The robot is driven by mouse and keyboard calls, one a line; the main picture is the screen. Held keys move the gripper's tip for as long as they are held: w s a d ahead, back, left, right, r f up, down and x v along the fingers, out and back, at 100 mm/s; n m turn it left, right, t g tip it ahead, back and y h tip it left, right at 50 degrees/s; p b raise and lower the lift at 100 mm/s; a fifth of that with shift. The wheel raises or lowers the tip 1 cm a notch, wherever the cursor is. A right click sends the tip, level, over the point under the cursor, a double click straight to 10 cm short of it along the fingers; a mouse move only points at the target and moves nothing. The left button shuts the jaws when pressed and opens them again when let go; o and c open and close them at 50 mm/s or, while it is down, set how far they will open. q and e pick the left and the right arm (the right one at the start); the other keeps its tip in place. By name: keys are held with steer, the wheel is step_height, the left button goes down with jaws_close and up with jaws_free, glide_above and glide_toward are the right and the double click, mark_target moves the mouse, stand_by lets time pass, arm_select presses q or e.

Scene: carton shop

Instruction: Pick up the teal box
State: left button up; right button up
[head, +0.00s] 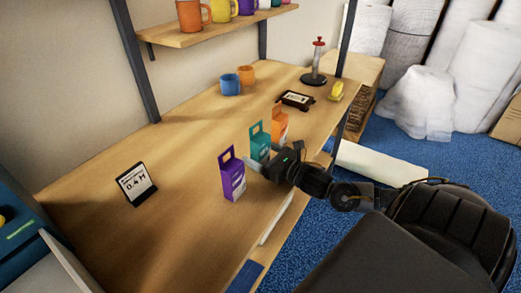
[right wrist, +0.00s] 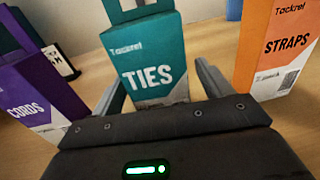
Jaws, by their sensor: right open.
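The teal box (head: 260,145) stands upright on the wooden table, between a purple box (head: 233,176) and an orange box (head: 280,124). In the right wrist view the teal box (right wrist: 150,60) reads "TIES" and its lower part lies between the two fingers. My right gripper (head: 262,168) is open around the teal box's lower part, coming from the table's front edge. The fingers look apart from the box sides. The box base is hidden behind the gripper body. My left gripper is not in view.
The purple box (right wrist: 38,85) and orange box (right wrist: 277,45) stand close on either side of my fingers. A sign (head: 135,184) stands at left. Blue and orange mugs (head: 230,84) stand at the back. The table middle is clear.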

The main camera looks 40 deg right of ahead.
mark_target(257, 125)
steer(key=shift+w+a, duration=0.2)
steer(key=shift+w, duration=0.8)
steer(key=c, duration=1.1)
steer(key=shift+r, duration=0.4)
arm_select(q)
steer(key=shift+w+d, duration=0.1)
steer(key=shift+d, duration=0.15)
arm_select(e)
step_height(257, 125, up, 9)
steer(key=shift+r, duration=0.1)
